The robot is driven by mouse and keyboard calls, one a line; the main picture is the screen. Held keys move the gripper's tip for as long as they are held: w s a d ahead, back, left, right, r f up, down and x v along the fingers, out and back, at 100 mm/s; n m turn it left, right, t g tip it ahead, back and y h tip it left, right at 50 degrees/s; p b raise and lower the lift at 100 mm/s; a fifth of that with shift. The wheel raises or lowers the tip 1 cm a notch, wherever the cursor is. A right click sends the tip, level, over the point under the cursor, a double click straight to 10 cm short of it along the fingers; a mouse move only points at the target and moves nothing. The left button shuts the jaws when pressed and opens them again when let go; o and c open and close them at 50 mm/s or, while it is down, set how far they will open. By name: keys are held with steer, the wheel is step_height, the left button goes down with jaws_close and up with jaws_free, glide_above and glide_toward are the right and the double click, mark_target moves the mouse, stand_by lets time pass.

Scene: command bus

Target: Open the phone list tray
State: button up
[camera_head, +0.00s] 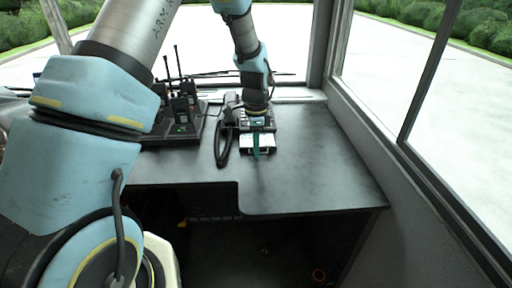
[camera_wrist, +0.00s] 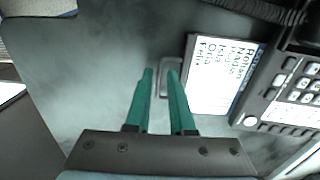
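The phone list tray (camera_wrist: 212,75) is a white card with printed lines, drawn partly out from under the desk phone (camera_wrist: 292,95). It also shows in the head view as a pale tray (camera_head: 268,144) at the phone's front edge. A grey loop handle (camera_wrist: 179,64) is on the tray's outer end. My gripper (camera_wrist: 160,72) has two green fingers with a gap between their tips. The tips are at the handle, with its outer bar seen between them and the right finger hiding part of the loop. I cannot tell whether they touch it.
The dark desk (camera_head: 310,165) is clear to the right and in front of the tray. A black coiled cord and handset (camera_head: 223,145) lie left of the phone. Radios in a charger (camera_head: 180,125) stand further left. A wall with windows (camera_head: 365,120) borders the right.

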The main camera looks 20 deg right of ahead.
step_height(320, 180, up, 11)
steer(key=b, duration=0.2)
steer(key=shift+a+f, duration=0.1)
stand_by(0.5)
steer(key=a+r+n, duration=0.1)
steer(key=a+n, duration=0.8)
steer(key=a, duration=0.7)
steer(key=s+a+n, duration=0.4)
steer(key=a+n, duration=0.1)
steer(key=a, duration=0.2)
steer(key=s+a+n+t, duration=0.1)
steer(key=s+a+n, duration=0.3)
steer(key=a+n, duration=0.2)
steer(key=shift+s+a+f+n+t, duration=0.3)
steer(key=shift+a+f, duration=0.05)
steer(key=shift+a, duration=0.55)
